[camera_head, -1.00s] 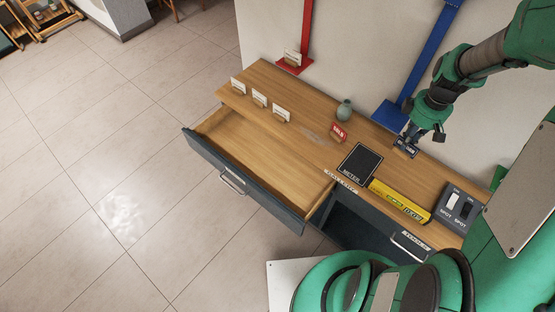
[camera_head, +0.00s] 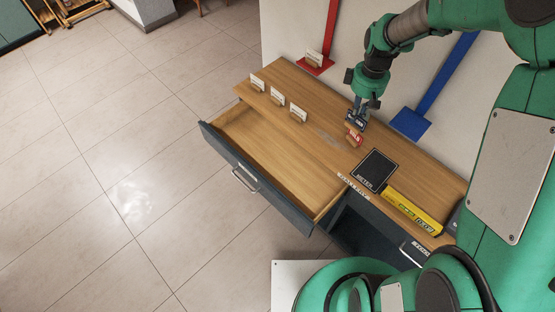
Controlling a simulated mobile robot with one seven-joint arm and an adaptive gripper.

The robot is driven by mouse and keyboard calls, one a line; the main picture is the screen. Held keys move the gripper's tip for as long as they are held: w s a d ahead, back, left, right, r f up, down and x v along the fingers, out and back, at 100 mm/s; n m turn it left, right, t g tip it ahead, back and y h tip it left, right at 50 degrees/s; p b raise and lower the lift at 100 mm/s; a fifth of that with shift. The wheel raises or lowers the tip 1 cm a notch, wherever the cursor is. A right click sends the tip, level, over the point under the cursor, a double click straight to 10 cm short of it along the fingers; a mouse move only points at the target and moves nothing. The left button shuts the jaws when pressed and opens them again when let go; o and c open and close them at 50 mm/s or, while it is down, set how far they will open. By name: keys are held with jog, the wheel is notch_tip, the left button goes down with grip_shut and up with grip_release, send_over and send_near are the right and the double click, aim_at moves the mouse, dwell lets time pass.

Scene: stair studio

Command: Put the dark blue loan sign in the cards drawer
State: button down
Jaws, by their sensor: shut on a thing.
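My gripper (camera_head: 359,109) is shut on the dark blue loan sign (camera_head: 356,119), a small dark plate with pale lettering. It holds the sign above the back part of the wooden counter (camera_head: 310,122), just behind the red SOLD sign (camera_head: 353,139). An open drawer (camera_head: 265,150) with a dark front and wooden inside sticks out at the counter's left front. It looks empty. A white label (camera_head: 353,187) on the counter edge is too small to read, so I cannot tell which drawer is for cards.
A black METER panel (camera_head: 376,169) and a yellow box (camera_head: 411,209) lie right of the drawer. Red (camera_head: 315,63) and blue (camera_head: 410,124) stands rise behind.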

jog(key=w+a+n, duration=0.1)
jog(key=w+a, duration=0.2)
jog(key=a, duration=2.9)
notch_tip(320, 180, down, 20)
jog(key=shift+s+f, duration=0.15)
jog(key=shift+f+b, duration=0.9)
jog(key=shift+f, duration=2.25)
jog(key=shift+f+b, duration=0.5)
jog(key=shift+f, duration=1.35)
jog(key=shift+f, duration=0.15)
